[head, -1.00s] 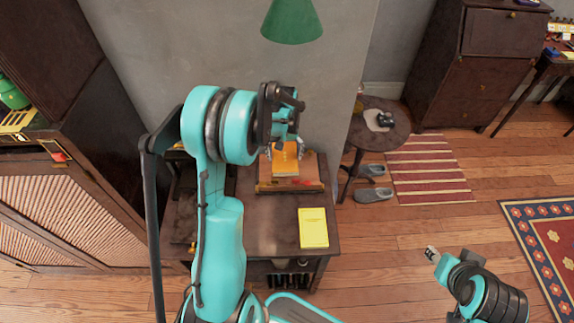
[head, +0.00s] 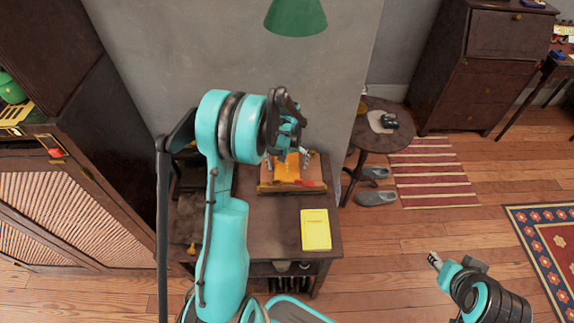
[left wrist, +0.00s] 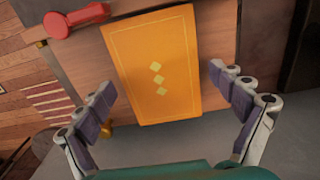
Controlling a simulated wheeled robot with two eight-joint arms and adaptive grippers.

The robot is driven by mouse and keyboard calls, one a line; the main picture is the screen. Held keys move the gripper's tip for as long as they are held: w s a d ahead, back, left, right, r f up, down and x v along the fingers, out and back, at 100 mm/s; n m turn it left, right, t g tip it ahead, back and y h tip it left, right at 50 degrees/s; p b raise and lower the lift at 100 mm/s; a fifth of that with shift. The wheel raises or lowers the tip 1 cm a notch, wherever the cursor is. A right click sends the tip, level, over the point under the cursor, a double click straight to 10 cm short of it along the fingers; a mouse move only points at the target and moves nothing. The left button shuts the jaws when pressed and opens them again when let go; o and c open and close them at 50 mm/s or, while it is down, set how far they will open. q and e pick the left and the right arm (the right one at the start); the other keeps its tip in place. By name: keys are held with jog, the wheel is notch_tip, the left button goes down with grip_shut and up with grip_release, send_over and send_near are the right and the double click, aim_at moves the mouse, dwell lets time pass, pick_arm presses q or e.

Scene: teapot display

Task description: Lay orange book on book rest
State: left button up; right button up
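The orange book (head: 288,170) lies on the wooden book rest (head: 265,187) on the desk's far side. In the left wrist view the book (left wrist: 155,65) shows its cover with small yellow diamonds, and bare wood of the book rest (left wrist: 215,40) shows beside it. My left gripper (head: 290,158) is over the book. In the left wrist view its fingers (left wrist: 162,82) are spread wide, one on each side of the book, with gaps to its edges. My right gripper (head: 434,261) is at the lower right over the floor, too small to read.
A yellow book (head: 315,229) lies on the desk (head: 270,235) in front of the rest. A red object (left wrist: 75,20) is by the rest's edge. A green lamp (head: 296,16) hangs above. A round side table (head: 397,110) stands to the right.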

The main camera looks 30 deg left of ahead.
aim_at(287, 167)
pick_arm(q)
jog(key=shift+r, duration=0.2)
jog(key=s+d+r+m+t+p, duration=0.1)
jog(key=s+d+r+p, duration=0.1)
jog(key=r, duration=0.7)
jog(key=s+d+r+m+t+p, duration=0.1)
jog(key=s+d+r+p, duration=0.15)
jog(key=r, duration=0.75)
jog(key=s+d+r+m+t, duration=0.2)
jog(key=s+d, duration=0.3)
jog(key=s, duration=0.2)
jog(key=s+d+r+m+t, duration=0.2)
jog(key=s+d+t, duration=0.1)
jog(key=s+d, duration=0.3)
jog(key=shift+s, duration=0.75)
